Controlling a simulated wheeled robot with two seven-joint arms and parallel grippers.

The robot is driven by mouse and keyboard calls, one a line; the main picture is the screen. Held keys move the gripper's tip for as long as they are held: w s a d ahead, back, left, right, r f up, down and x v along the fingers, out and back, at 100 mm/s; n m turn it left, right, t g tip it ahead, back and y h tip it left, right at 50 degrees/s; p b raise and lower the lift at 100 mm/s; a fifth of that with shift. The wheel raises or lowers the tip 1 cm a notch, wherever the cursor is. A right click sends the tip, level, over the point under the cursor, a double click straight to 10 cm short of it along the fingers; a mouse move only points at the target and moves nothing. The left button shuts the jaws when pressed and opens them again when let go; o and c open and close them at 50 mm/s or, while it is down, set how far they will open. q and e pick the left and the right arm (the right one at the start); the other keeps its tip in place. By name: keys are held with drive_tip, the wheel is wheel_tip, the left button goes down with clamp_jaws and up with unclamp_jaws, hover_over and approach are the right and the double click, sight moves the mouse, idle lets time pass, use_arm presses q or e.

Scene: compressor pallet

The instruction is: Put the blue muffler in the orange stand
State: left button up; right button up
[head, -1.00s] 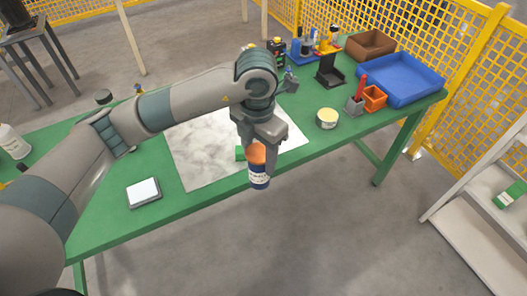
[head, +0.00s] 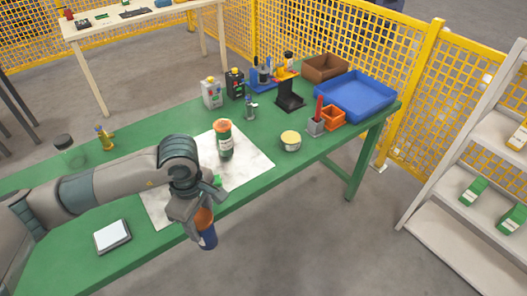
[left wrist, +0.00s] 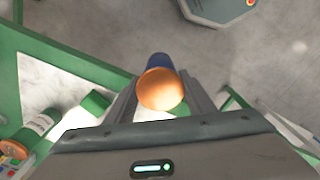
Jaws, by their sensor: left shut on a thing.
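My left gripper (head: 199,214) is shut on the blue muffler (head: 208,237), a blue cylinder with an orange end. It holds the muffler near the table's front edge, over the floor in the head view. In the left wrist view the orange end (left wrist: 160,89) faces the camera between the fingers, with the blue body (left wrist: 160,61) beyond. The orange stand looks to be the small open orange holder (head: 332,117) at the right end of the table, well apart from the gripper. It appears empty, though its inside is barely visible. My right gripper is out of view.
A green bottle with an orange cap (head: 225,140) stands on the pale mat (head: 253,164), near a small green block (head: 217,181). A round tin (head: 291,141), a grey holder (head: 315,127) with a red item and a blue tray (head: 355,96) lie rightward.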

use_arm(q)
drive_tip(key=s+a+f+m, duration=0.5)
drive_tip(key=a+m, duration=0.1)
drive_tip(key=m, duration=0.7)
drive_tip(key=shift+s+a+m, duration=0.2)
drive_tip(key=shift+a+m, duration=0.05)
drive_tip(key=shift+m, duration=0.05)
drive_tip(key=shift+f, duration=0.1)
